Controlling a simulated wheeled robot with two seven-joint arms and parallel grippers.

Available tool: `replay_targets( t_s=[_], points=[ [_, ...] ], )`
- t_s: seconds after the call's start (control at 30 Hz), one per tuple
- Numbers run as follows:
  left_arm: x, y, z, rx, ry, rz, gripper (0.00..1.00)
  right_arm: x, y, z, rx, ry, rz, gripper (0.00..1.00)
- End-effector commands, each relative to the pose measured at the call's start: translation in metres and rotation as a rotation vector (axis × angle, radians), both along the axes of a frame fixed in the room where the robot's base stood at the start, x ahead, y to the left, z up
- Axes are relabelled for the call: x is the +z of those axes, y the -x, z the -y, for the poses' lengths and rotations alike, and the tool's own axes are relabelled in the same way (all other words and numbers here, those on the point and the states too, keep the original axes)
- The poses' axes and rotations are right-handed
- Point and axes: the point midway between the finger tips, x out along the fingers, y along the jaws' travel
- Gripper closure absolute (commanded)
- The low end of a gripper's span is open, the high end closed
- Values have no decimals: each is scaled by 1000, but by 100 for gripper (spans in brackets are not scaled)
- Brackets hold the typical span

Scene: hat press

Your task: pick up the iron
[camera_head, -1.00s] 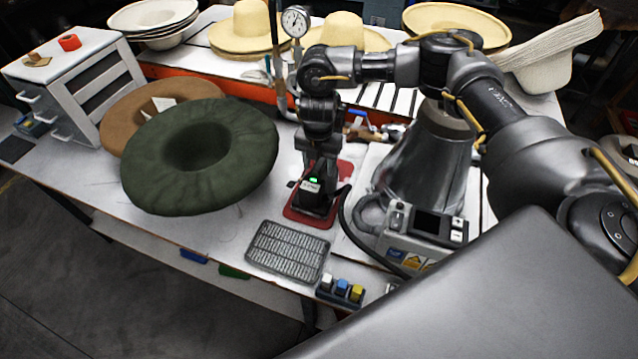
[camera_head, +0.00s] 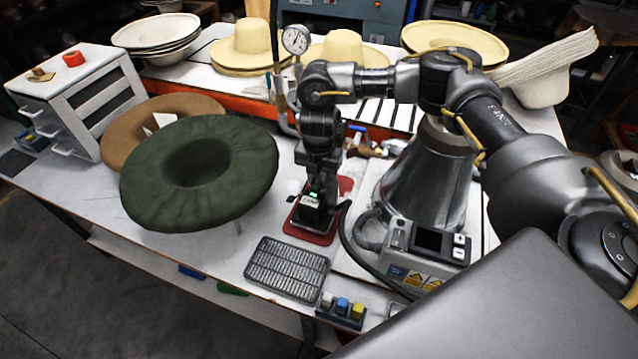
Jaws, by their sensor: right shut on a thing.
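My right gripper (camera_head: 312,212) points down over a red mat (camera_head: 297,226) near the middle of the table in the head view. It is shut on the iron, whose dark body is mostly hidden behind the jaws and hard to tell from them. The iron appears to be at the mat, low over it or resting on it; I cannot tell which. A dark hose runs from beside the iron to the grey steam unit (camera_head: 427,253) on the right. My left gripper is out of view.
A metal grille rest (camera_head: 286,268) lies in front of the mat. A large dark green hat (camera_head: 235,190) is on the left, over a brown one (camera_head: 125,140). A metal cone-shaped vessel (camera_head: 425,185) stands to the right. Straw hats (camera_head: 247,46) line the back.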

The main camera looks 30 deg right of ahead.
Motion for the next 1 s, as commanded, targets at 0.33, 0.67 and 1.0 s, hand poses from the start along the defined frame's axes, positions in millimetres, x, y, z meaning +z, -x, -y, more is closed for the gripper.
replay_targets(
  t_s=[0.33, 0.67, 1.0],
  points=[
    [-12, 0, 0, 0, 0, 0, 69, 36, 2, -4, 4, -4, 10, 100],
    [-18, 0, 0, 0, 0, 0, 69, 79, 33, -24, 7, -2, 11, 100],
    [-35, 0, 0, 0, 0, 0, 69, 109, 85, -57, 6, -2, 8, 100]
  ],
)
